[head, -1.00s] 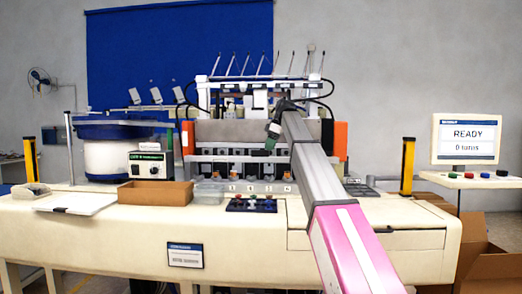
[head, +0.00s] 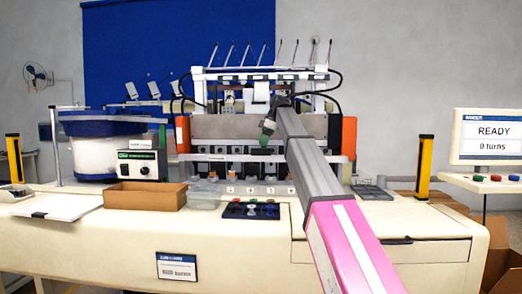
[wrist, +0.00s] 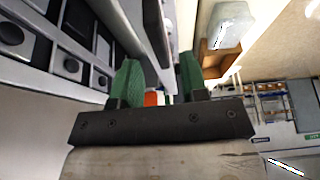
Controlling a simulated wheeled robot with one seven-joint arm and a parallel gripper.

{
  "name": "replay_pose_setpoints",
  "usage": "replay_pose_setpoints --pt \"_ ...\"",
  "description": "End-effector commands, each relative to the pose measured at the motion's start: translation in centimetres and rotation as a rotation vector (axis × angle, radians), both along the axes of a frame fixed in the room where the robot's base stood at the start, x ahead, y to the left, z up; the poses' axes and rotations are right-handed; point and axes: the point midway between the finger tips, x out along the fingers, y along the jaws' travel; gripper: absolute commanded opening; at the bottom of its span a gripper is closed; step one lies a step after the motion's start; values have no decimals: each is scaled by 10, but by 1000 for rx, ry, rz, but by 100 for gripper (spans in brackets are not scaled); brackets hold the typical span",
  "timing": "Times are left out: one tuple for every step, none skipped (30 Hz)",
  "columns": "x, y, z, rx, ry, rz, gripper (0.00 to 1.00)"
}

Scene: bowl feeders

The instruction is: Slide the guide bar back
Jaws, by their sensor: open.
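The guide bar (head: 225,157) appears to be the pale, thin horizontal bar across the front of the machine, below the wide grey beam. My gripper (head: 268,131), with green fingers, is in front of the grey beam, a little above the bar's line. In the wrist view my gripper (wrist: 160,82) has its two green fingers apart, with a clear gap between them. A pale long bar (wrist: 128,35) and a dark edge run past the fingertips there. I cannot tell whether either finger touches the bar. My arm hides the right part of the bar in the head view.
Orange end blocks (head: 348,138) flank the machine. A row of dark stations (head: 230,170) lies below the beam. A bowl feeder (head: 92,155) is at left.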

Motion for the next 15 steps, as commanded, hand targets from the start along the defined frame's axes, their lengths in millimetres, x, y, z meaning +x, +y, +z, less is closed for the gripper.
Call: replay_pose_setpoints --pt "-1 3 -9 -1 1 0 40" --pt "-1 4 -13 -1 1 0 40" --pt "-1 6 -18 0 1 -1 40" --pt "0 8 -21 0 1 -1 40" --pt "0 9 -24 0 1 -1 40" --pt "0 11 -27 0 0 -1 40" --pt "0 12 -29 0 0 0 40" --pt "0 12 -31 0 0 0 40" --pt "0 13 -32 0 0 0 40" --pt "0 14 -33 0 0 0 40" --pt "0 14 -34 0 0 0 40" --pt "0 14 -35 0 0 0 40" --pt "0 15 -35 0 0 0 40" --pt "0 15 -35 0 0 0 40" --pt "0 15 -35 0 0 0 40"
